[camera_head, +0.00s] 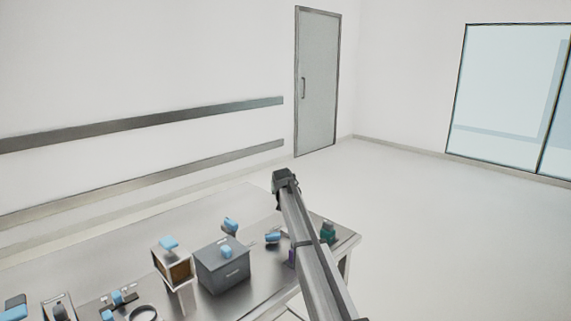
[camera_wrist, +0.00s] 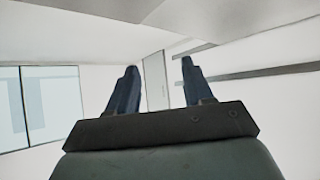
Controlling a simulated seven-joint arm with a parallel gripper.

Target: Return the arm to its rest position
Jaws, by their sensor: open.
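My arm rises from the lower right in the head view, over the right part of the table, with its end raised above the table's far edge. In the wrist view my gripper (camera_wrist: 160,82) shows two dark fingers standing well apart. Nothing is between them, and the door and wall show through the gap. The fingers touch nothing in view. In the head view the fingers are not clearly seen.
The metal table (camera_head: 120,252) holds a dark grey bin (camera_head: 222,272), a box with a wooden front (camera_head: 178,270), blue-topped items and a dark green item (camera_head: 327,233). A grey door (camera_head: 317,85) and rails are on the walls. The floor at right is clear.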

